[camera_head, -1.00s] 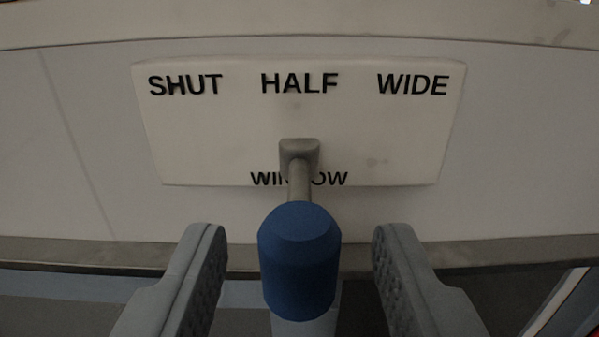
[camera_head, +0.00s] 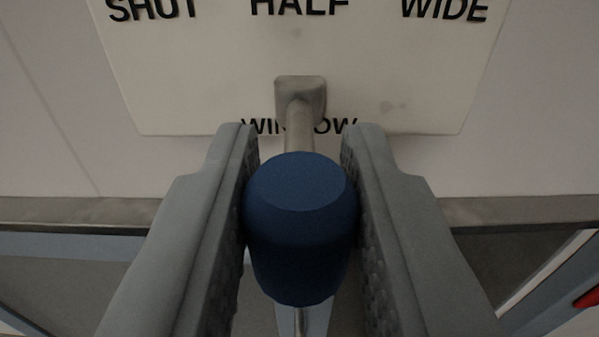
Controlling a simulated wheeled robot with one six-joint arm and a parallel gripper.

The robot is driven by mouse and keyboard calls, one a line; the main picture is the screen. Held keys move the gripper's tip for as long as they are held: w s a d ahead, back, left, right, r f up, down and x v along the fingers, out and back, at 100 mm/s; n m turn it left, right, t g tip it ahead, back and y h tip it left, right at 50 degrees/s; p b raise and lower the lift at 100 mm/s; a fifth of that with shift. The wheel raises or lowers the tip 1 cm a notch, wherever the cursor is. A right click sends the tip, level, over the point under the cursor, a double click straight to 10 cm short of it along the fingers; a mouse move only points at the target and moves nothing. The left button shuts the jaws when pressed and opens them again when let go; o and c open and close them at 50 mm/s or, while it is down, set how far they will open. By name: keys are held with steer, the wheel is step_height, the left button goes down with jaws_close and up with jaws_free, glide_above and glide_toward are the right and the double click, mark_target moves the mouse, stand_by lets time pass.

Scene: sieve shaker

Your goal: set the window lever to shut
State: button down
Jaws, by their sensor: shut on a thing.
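The window lever is a grey metal shaft (camera_head: 300,125) coming out of a square hub (camera_head: 300,96) on a pale label plate (camera_head: 200,75). It ends in a dark blue knob (camera_head: 300,225) that points toward me. The plate reads SHUT at left, HALF in the middle and WIDE at right, with WINDOW below, partly hidden by the shaft. The lever lies in line with HALF, its knob below the hub in the picture. My gripper (camera_head: 300,145) is shut on the blue knob, one grey textured finger on each side.
A pale wall (camera_head: 45,130) surrounds the plate, with a grey ledge (camera_head: 70,213) along its lower edge. A small red thing (camera_head: 588,297) shows at the lower right edge. The space beside the fingers looks clear.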

steer(key=shift+a+m+h, duration=0.35)
steer(key=shift+m+h, duration=0.05)
steer(key=shift+h, duration=0.4)
steer(key=shift+w+a+m+g+h, duration=0.35)
steer(key=shift+a+m+g+h, duration=0.4)
steer(key=shift+m+h, duration=0.7)
steer(key=shift+w+a+m+g+h, duration=0.3)
steer(key=shift+a+m+g+h, duration=0.5)
steer(key=shift+h, duration=1.1)
steer(key=shift+w+a+m+g+h, duration=0.35)
steer(key=shift+a+m+g+h, duration=0.35)
steer(key=shift+m+h, duration=0.8)
steer(key=shift+a+h, duration=0.15)
steer(key=shift+h, duration=0.1)
steer(key=c, duration=1.2)
jaws_free()
steer(key=shift+a, duration=0.15)
